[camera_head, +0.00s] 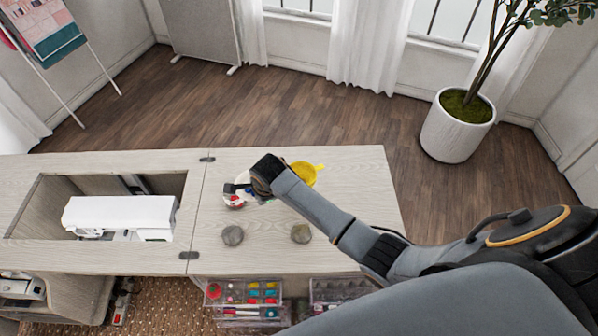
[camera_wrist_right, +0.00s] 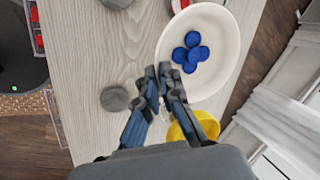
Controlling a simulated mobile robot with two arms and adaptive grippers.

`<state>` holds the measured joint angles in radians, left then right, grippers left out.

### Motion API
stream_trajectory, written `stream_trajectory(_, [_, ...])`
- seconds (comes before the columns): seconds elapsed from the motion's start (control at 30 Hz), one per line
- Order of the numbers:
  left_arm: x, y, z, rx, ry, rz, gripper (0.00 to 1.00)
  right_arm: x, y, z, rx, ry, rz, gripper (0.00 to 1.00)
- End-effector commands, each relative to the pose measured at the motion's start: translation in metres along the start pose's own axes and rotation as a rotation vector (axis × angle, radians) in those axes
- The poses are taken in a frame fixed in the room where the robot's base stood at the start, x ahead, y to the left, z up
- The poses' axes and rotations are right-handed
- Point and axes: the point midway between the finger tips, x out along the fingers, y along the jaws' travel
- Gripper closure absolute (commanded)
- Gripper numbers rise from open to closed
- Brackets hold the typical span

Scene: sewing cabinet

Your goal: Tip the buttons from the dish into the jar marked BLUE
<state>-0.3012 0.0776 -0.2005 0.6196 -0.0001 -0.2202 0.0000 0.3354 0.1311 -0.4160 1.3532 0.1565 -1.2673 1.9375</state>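A white round dish (camera_wrist_right: 225,70) lies on the cabinet top with several blue buttons (camera_wrist_right: 192,52) in it. In the head view it is mostly hidden by my right gripper (camera_head: 240,188). In the wrist view my right gripper (camera_wrist_right: 160,72) has its fingertips close together at the dish's near-left rim, with a narrow gap. I cannot tell whether they pinch the rim or are only beside it. A small red item (camera_head: 233,202) shows left of the gripper; its container is unclear. I cannot make out a jar marked BLUE. My left gripper is not in view.
A yellow object (camera_head: 303,173) is right of the gripper. Two grey stones (camera_head: 232,236) (camera_head: 300,233) lie nearer me. A white sewing machine (camera_head: 120,215) sits in the left recess. Clear drawers (camera_head: 245,292) are below the front edge.

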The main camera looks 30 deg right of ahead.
Motion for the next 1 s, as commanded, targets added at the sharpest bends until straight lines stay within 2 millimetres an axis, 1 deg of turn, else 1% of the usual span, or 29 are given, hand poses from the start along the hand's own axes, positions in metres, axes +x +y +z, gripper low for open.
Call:
stream_trajectory(0.17, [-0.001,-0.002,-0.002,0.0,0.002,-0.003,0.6,-0.002,-0.001,-0.002,0.007,-0.018,-0.017,1.0])
stream_trajectory(0.47, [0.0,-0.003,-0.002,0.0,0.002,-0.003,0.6,-0.008,0.0,-0.017,0.046,-0.123,-0.044,1.0])
stream_trajectory(0.57, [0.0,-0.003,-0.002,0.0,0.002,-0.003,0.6,-0.011,0.0,-0.022,0.063,-0.169,-0.056,1.0])
stream_trajectory(0.73, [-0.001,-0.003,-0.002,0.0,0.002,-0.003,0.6,-0.023,-0.003,-0.031,0.09,-0.244,-0.074,1.0])
stream_trajectory(1.0, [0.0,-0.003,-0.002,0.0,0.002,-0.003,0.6,-0.027,-0.003,-0.034,0.103,-0.279,-0.081,1.0])
